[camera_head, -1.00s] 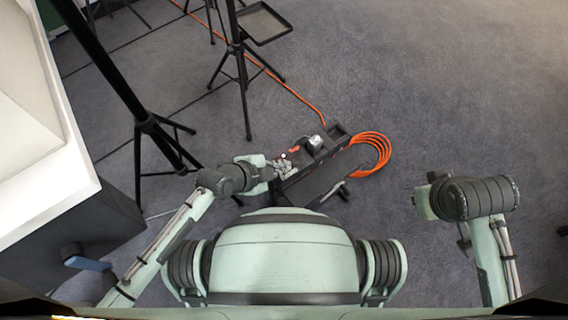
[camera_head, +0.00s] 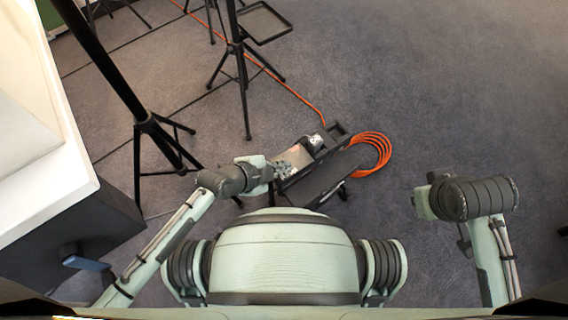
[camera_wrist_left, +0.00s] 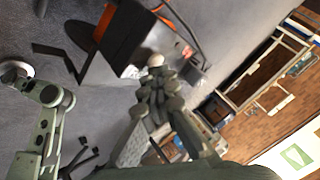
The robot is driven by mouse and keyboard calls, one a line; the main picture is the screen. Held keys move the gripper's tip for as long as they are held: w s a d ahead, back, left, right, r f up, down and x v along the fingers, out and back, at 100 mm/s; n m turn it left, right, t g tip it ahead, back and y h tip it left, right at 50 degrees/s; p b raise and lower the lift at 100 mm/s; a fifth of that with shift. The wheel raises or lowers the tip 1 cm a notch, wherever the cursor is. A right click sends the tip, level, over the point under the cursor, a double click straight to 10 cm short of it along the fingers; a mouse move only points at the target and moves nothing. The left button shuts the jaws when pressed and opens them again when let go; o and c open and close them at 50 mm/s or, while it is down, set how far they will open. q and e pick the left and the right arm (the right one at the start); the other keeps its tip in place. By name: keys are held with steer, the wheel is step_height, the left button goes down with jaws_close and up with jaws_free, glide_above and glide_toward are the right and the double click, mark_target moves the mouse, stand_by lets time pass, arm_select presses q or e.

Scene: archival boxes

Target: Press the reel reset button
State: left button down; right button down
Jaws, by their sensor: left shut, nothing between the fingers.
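The dark reel unit (camera_head: 325,175) stands on the floor ahead, with a coil of orange cable (camera_head: 372,151) at its right. My left gripper (camera_head: 283,170) is shut and empty at the unit's left end. In the left wrist view the gripper's closed fingertips (camera_wrist_left: 160,76) are right by a white round knob (camera_wrist_left: 156,60) on the unit; I cannot tell if they touch. A small red part (camera_wrist_left: 187,52) shows just beyond. I cannot tell which of these is the reset button. My right arm is folded at the right, and its gripper fingers cannot be made out.
A black tripod (camera_head: 150,122) stands close to my left arm. Another stand (camera_head: 238,50) with a small tray (camera_head: 264,22) is behind it. A white-topped dark cabinet (camera_head: 70,190) fills the left side. Orange cable crosses the floor.

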arm_select(q)
steer(key=shift+a+f, duration=0.1)
steer(key=shift+f, duration=0.05)
steer(key=shift+s+r+p, duration=0.15)
steer(key=shift+r+p, duration=0.15)
steer(key=shift+p, duration=0.25)
steer(key=shift+r, duration=0.1)
step_height(320, 180, up, 6)
steer(key=p, duration=0.6)
stand_by(0.8)
